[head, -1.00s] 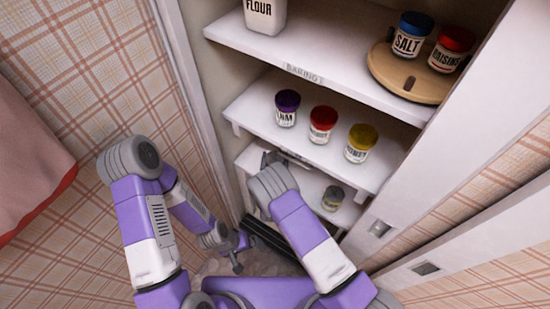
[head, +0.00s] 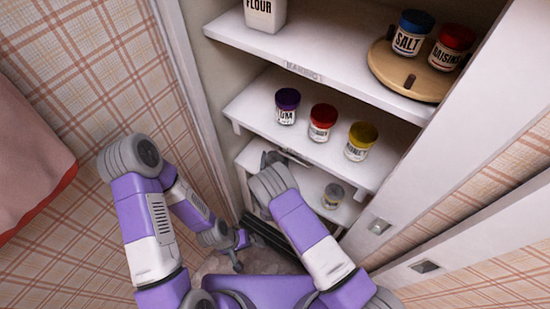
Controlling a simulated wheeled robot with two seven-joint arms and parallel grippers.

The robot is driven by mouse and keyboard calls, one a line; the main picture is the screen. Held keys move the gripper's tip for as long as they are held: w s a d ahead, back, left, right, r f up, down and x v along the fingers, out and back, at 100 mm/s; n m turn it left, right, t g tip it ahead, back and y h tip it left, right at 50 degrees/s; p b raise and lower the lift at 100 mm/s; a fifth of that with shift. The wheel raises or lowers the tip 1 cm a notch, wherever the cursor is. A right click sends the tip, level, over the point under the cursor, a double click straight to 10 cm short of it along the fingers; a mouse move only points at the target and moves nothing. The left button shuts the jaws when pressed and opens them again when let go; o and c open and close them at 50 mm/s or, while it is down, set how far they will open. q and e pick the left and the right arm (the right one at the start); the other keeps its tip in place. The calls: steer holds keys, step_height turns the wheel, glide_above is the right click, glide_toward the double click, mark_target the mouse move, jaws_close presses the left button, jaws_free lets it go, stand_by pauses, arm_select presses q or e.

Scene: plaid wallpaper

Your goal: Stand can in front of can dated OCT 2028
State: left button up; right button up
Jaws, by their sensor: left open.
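A small can (head: 333,194) with a greyish top and a yellowish side stands upright on the low shelf (head: 312,184). Its date is too small to read, and I see no second can; my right arm covers part of this shelf. My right gripper (head: 284,158) is at the left part of the low shelf, left of the can and apart from it. Its fingers are mostly hidden by its wrist, so I cannot tell its jaws or any content. My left gripper (head: 239,250) is open and low, outside the shelves near the floor, away from the can.
Above, a shelf (head: 255,113) holds purple-, red- and yellow-lidded jars (head: 322,123). The top shelf holds a flour container (head: 265,14) and a round wooden turntable (head: 385,72) with salt and raisins jars. White door panels (head: 440,150) stand at right.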

steer(key=o, duration=0.4)
steer(key=shift+c, duration=0.2)
